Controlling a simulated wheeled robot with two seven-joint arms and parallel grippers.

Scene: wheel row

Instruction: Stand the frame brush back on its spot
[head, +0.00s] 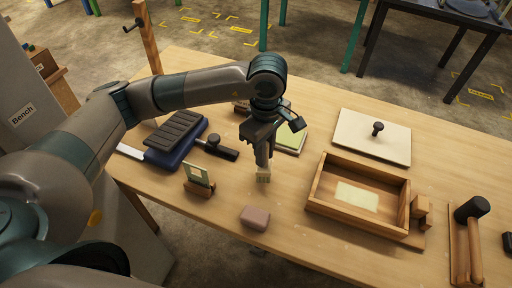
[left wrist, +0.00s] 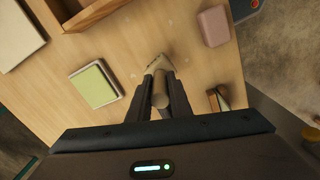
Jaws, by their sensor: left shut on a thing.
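My left gripper (head: 263,161) is shut on the frame brush (head: 263,175), at the middle of the table. The brush hangs nearly upright with its pale bristles down, close over the wood; I cannot tell whether they touch it. In the left wrist view the brush (left wrist: 158,68) sits between the two fingers of the left gripper (left wrist: 157,92), which hide part of its handle. My right gripper is not in view. No marked spot for the brush can be made out for certain.
A pinkish block (head: 256,217) lies in front of the brush, and a wooden card holder (head: 200,189) stands to its left. A green-topped pad (head: 291,140) lies behind. An open wooden box (head: 318,188), a white lid (head: 362,146) and a mallet (head: 470,208) are at right.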

